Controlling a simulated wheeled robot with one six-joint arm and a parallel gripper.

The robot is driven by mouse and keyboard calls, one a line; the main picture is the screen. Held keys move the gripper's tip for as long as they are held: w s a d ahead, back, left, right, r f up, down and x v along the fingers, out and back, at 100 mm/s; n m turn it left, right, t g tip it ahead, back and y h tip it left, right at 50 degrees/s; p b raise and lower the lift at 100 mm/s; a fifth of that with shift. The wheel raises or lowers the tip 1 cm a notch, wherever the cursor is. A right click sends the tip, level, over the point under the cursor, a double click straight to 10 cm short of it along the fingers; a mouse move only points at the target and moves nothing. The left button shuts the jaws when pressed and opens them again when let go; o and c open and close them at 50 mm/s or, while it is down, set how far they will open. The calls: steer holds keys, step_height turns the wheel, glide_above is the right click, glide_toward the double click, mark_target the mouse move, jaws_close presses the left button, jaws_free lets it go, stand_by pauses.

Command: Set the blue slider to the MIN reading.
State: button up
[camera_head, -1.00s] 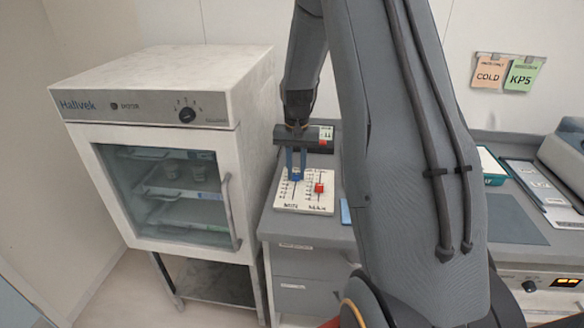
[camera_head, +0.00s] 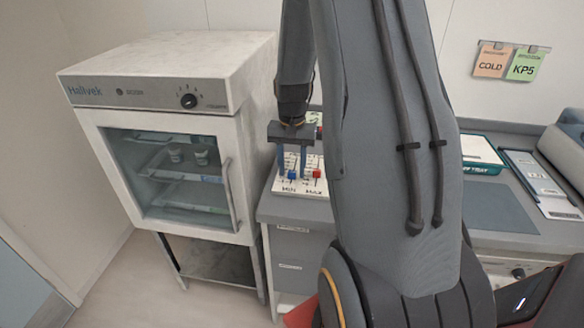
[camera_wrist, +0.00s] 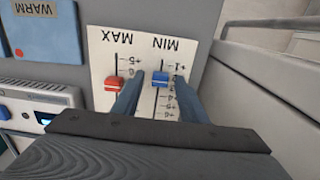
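The slider panel (camera_wrist: 100,45) is a white plate on the counter with MIN and MAX printed at its near edge. The blue slider (camera_wrist: 160,80) sits in the MIN column, towards the MIN label end, near the "+1" mark; a short bit of track shows between it and the label. It also shows in the head view (camera_head: 291,174). The red slider (camera_wrist: 115,83) is in the MAX column beside it. My gripper (camera_wrist: 159,82) is open, with one finger on each side of the blue slider and a gap on both sides. In the head view my gripper (camera_head: 293,174) is over the panel.
A white cabinet (camera_head: 200,95) with a glass door stands left of the counter. A blue pad marked WARM (camera_wrist: 45,30) and a grey device (camera_wrist: 40,100) lie near the panel. My arm hides the counter's middle in the head view.

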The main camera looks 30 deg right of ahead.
mark_target(291, 173)
steer(key=shift+r, duration=0.1)
steer(key=shift+r+b, duration=1)
steer(key=shift+r, duration=2.85)
steer(key=shift+a, duration=0.15)
steer(key=s+a+f+n, duration=0.1)
steer(key=s+a+n, duration=0.3)
steer(key=s+a, duration=0.3)
steer(key=s+a+f+n+t, duration=0.1)
steer(key=s+a+n, duration=0.3)
steer(key=a, duration=0.9)
steer(key=s, duration=0.2)
steer(key=shift+s+a+n+b, duration=0.25)
steer(key=shift+s+n+b, duration=0.05)
steer(key=shift+s+b, duration=0.1)
